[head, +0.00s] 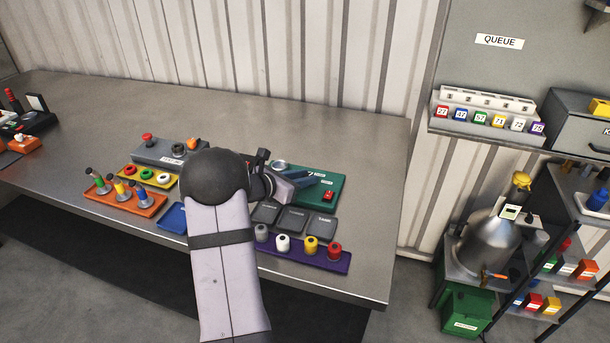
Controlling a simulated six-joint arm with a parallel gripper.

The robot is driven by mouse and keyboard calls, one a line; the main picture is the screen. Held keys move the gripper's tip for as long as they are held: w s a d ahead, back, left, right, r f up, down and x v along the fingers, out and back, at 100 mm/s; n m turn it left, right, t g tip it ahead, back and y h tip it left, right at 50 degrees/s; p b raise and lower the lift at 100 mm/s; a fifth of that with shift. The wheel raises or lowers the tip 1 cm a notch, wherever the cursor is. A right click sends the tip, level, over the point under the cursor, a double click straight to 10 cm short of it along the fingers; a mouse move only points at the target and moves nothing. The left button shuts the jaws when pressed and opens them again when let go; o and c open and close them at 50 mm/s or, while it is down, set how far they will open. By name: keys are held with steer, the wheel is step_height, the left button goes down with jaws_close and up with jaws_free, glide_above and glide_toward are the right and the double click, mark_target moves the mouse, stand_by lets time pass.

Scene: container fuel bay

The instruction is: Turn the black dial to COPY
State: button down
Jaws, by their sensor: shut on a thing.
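My gripper (306,182) reaches over the green panel (328,201) on the grey bench, its jaws shut at the panel's upper middle. The black dial is hidden behind the jaws, which appear closed around it. Small white labels (320,174) show by the jaws, too small to read with certainty. The dial's pointing direction cannot be seen. A red switch (329,195) sits at the panel's right, and a round silver part (280,163) at its upper left.
Left of my arm are a grey control box (160,155), a yellow tray (130,171) and an orange tray (149,209). Dark pads (293,219) and a purple tray (329,261) with several coloured-topped pieces lie in front of the panel. The bench's right end (380,220) is clear.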

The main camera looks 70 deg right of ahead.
steer(key=m+g+y, duration=0.1)
steer(key=m+g+y+p, duration=0.1)
steer(key=m+g, duration=0.1)
steer(key=shift+w+d, duration=0.15)
steer(key=shift+w, duration=0.15)
steer(key=shift+w+d+f+m+g+y, duration=0.1)
steer(key=shift+d+m+g+y, duration=0.05)
steer(key=shift+m+g+y, duration=1.25)
steer(key=shift+m+y, duration=0.5)
steer(key=shift+m, duration=0.2)
steer(key=c, duration=1.5)
jaws_free()
steer(key=shift+w, duration=0.1)
steer(key=shift+b+v, duration=1.1)
steer(key=shift+v, duration=2.55)
